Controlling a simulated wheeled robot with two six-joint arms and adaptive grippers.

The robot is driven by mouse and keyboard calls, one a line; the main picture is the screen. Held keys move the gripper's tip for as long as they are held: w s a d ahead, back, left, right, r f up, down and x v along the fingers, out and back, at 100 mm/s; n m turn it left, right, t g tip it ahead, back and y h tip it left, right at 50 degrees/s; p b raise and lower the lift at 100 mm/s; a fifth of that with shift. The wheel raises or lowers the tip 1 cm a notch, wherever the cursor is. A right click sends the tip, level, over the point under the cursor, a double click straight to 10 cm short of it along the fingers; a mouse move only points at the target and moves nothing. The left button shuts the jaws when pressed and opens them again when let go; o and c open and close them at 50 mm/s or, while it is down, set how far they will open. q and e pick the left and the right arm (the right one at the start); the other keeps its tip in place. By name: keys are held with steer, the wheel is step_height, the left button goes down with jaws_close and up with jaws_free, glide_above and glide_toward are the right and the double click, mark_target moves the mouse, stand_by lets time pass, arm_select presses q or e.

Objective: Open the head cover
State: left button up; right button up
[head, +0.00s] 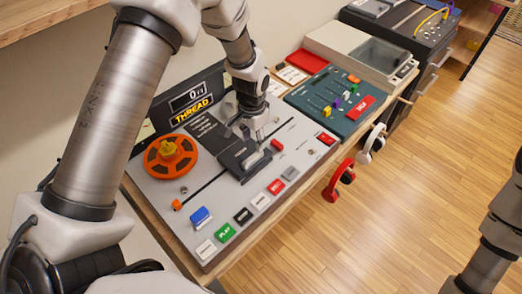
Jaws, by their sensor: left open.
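The tape machine (229,222) is a light grey deck on the wooden bench, with a dark block that looks like the head cover (233,164) near its middle. The cover appears to lie down flat on the deck, partly hidden by my gripper. My left gripper (255,143) is open and points down at the cover's right part, beside a light handle-like piece. I cannot tell whether the fingers touch it. Of my right arm only links show at the right edge; its gripper is out of view.
An orange reel (160,166) sits left on the deck, before a display (191,105) reading THREAD. Coloured buttons (224,232) line the front edge. A teal mixer (318,112) stands to the right. Red headphones (332,187) and white headphones (366,150) hang at the bench edge. The floor is clear.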

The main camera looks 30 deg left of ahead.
mark_target(252, 157)
arm_select(q)
steer(key=shift+f, duration=0.45)
steer(key=f+p, duration=0.1)
steer(key=f, duration=0.1)
steer(key=s+f+p, duration=0.1)
steer(key=f, duration=0.1)
steer(key=shift+w+f, duration=0.2)
steer(key=shift+f, duration=0.95)
steer(key=shift+w+f, duration=0.1)
steer(key=shift+c, duration=1)
steer(key=shift+s, duration=0.25)
steer(key=c, duration=0.5)
steer(key=shift+a, duration=0.1)
jaws_close()
